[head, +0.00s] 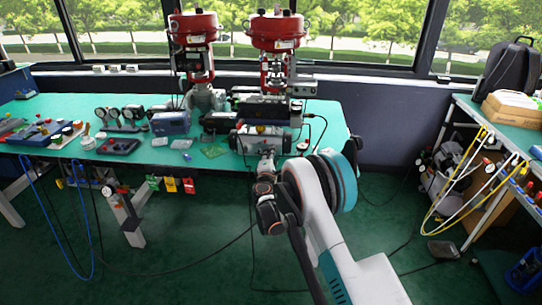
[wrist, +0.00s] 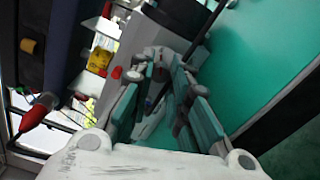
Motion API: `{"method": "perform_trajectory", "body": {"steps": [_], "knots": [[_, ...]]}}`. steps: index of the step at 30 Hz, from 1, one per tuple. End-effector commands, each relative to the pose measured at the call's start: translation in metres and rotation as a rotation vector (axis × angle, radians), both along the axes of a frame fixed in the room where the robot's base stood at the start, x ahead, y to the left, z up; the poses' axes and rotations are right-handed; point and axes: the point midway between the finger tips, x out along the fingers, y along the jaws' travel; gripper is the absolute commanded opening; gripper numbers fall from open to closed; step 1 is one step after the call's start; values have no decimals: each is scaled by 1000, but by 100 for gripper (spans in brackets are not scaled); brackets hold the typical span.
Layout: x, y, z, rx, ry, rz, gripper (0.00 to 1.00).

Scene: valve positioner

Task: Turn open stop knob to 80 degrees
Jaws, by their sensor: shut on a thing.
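The positioner (head: 246,139) is a grey box on the front edge of the green table, below the right red actuator. It also shows at the upper left of the wrist view, with a yellow knob (wrist: 101,58) and a small red knob (wrist: 116,72) on its face. My gripper (head: 267,156) reaches up to the front of this box. In the wrist view my gripper (wrist: 160,64) has its fingertips drawn together on a small grey knob at the box's end. The fingers hide most of this knob, and its angle cannot be read.
Two red valve actuators (head: 193,28) (head: 276,31) stand behind the positioner. A blue box (head: 170,123), gauges and small parts lie on the table to the left. A dark cable (head: 318,130) hangs to the right of the positioner. Floor is free in front.

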Motion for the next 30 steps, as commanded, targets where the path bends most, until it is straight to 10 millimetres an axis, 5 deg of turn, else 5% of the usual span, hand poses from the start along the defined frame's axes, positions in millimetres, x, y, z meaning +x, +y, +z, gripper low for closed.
{"method": "perform_trajectory", "body": {"steps": [30], "knots": [[-1,0,0,945,-32,0,0]]}}
